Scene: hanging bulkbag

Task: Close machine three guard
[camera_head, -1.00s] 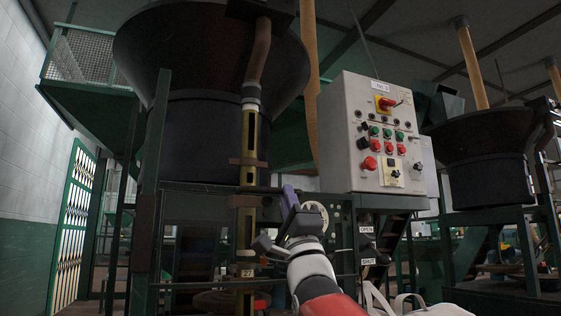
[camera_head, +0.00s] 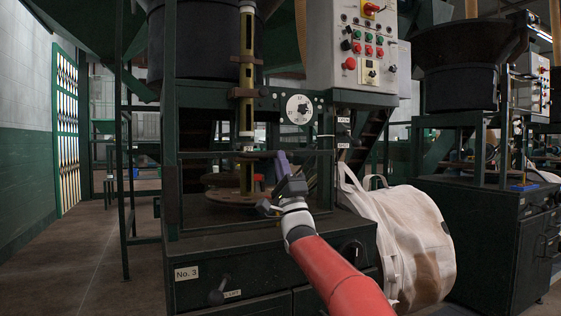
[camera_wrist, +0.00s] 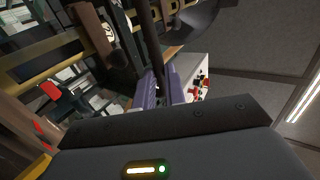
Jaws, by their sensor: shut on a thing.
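Machine three, marked by a No. 3 plate (camera_head: 187,272), stands before me with its dark green housing. Its guard is a dark framed panel whose top bar (camera_head: 225,154) runs level across the front opening, below the white dial (camera_head: 299,109). My gripper (camera_head: 282,162), with purple fingers, is at the right part of that bar. In the wrist view, my gripper (camera_wrist: 162,90) has its two purple fingers on either side of a dark bar of the guard (camera_wrist: 148,35), shut on it. A round turntable (camera_head: 238,196) shows behind the guard.
A control box (camera_head: 352,45) hangs above right of the dial. OPEN and SHUT labels (camera_head: 343,120) mark a post beside it. A white bulk bag (camera_head: 415,235) bulges to the right of the machine, close to my arm. Open floor (camera_head: 85,245) lies at the left.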

